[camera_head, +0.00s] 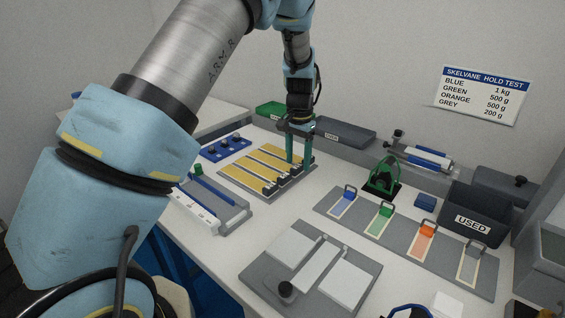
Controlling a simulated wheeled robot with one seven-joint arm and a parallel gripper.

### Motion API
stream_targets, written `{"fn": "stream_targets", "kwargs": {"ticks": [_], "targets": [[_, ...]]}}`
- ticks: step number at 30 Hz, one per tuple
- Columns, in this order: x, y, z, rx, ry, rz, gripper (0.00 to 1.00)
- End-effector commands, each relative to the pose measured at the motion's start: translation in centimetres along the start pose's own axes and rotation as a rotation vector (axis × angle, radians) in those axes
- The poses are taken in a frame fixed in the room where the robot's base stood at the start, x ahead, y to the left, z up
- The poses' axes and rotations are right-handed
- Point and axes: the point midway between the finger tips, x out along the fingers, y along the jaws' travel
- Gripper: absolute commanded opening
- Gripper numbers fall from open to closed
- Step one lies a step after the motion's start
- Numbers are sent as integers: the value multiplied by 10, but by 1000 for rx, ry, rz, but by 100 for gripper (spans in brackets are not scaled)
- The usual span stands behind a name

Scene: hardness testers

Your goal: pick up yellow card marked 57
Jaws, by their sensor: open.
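Several long yellow cards (258,166) lie side by side in a grey rack on the bench, left of the middle. Small dark pieces sit at their near right ends. Any numbers on the cards are too small to read, so I cannot tell which is marked 57. My gripper (298,160) points down over the right end of the rack, with its two green fingers apart. I see nothing between them. The fingers hide part of the rack's far right corner, and I cannot tell whether they touch anything.
A grey board (404,243) with blue, green, orange and grey handled weights lies to the right. A dark bin marked USED (474,224) stands behind it. A grey plate with white pads (272,276) is in front. A blue holder (225,147) and a white-and-blue device (198,206) flank the rack.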

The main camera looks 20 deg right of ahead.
Motion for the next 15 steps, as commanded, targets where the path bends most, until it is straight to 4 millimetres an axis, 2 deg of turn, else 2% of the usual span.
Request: {"fn": "stream_targets", "kwargs": {"ticks": [5,12,15], "targets": [[16,0,1,0,-1,0,62],[18,0,0,0,1,1,62],[18,0,0,0,1,1,51]]}}
